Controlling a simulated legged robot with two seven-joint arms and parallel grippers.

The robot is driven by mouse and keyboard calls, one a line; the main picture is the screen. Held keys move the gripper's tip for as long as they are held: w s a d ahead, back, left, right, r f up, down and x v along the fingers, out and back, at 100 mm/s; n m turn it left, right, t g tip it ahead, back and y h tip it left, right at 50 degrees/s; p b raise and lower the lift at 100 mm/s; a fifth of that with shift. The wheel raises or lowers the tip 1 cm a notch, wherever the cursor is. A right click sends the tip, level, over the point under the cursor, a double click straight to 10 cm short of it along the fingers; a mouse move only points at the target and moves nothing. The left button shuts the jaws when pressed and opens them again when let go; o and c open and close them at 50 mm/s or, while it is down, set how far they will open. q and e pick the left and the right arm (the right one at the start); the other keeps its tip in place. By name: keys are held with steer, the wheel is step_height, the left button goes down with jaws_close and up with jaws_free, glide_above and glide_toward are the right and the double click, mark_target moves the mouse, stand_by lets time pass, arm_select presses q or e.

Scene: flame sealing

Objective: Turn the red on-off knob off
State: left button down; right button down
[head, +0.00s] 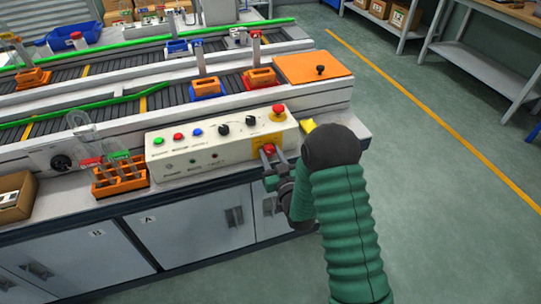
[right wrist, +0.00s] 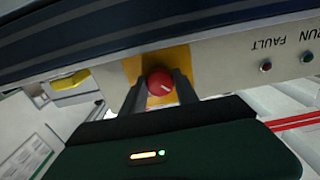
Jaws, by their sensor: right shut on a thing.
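The red on-off knob (head: 268,149) sits on a yellow plate on the front of the white control box (head: 205,158). In the right wrist view the knob (right wrist: 160,83) is round and red with a short white mark near its lower right side. My right gripper (head: 268,158) reaches in from the front right and is shut on the knob. In the right wrist view its two dark fingers (right wrist: 159,92) stand on either side of the knob. My left gripper is not in view.
On the box top are a red emergency button (head: 278,111), black knobs and coloured buttons. An orange rack with tubes (head: 118,176) stands left of the box. Conveyors (head: 110,97) with orange holders run behind. A yellow part (head: 307,126) is right of the box. The floor at right is clear.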

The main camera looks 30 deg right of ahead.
stand_by(0.4)
steer(key=c, duration=0.9)
jaws_free()
steer(key=p+v, duration=0.7)
steer(key=v, duration=0.9)
steer(key=shift+s+f, duration=0.1)
steer(key=shift+s, duration=0.3)
